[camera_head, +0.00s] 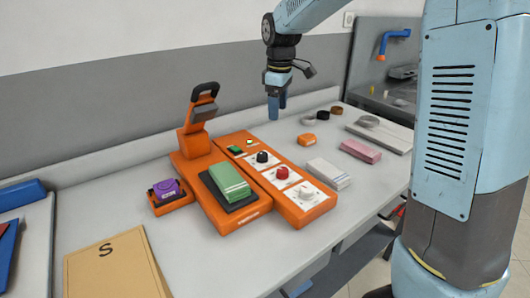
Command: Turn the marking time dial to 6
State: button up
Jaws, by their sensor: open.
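An orange control panel (256,178) lies along the right side of the orange marking machine (190,180). It carries a black dial (262,157), a red dial (282,173) and a white dial (305,193) in a row from far to near. Their labels and pointer settings are too small to read, so I cannot tell which is the marking time dial. My gripper (277,107) hangs pointing down, above and behind the panel, apart from the dials. It is open, with nothing seen in it; its fingers overlap in this view.
A green folded cloth (229,182) lies on the machine's dark pad. A purple item (166,188) sits in an orange holder at left. A white bundle (328,174), an orange block (306,139) and a pink bundle (360,151) lie right of the panel. A paper bag (115,268) lies at front left.

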jog(key=n, duration=0.2)
send_over(262, 153)
notch_tip(262, 153, down, 4)
jog(key=shift+g, duration=0.4)
notch_tip(262, 153, down, 14)
jog(key=shift+s+f, duration=0.15)
jog(key=shift+f, duration=0.05)
jog(key=c, duration=1)
jog(key=shift+d, duration=0.25)
jog(key=shift+c, duration=0.2)
jog(key=shift+a+r, duration=0.1)
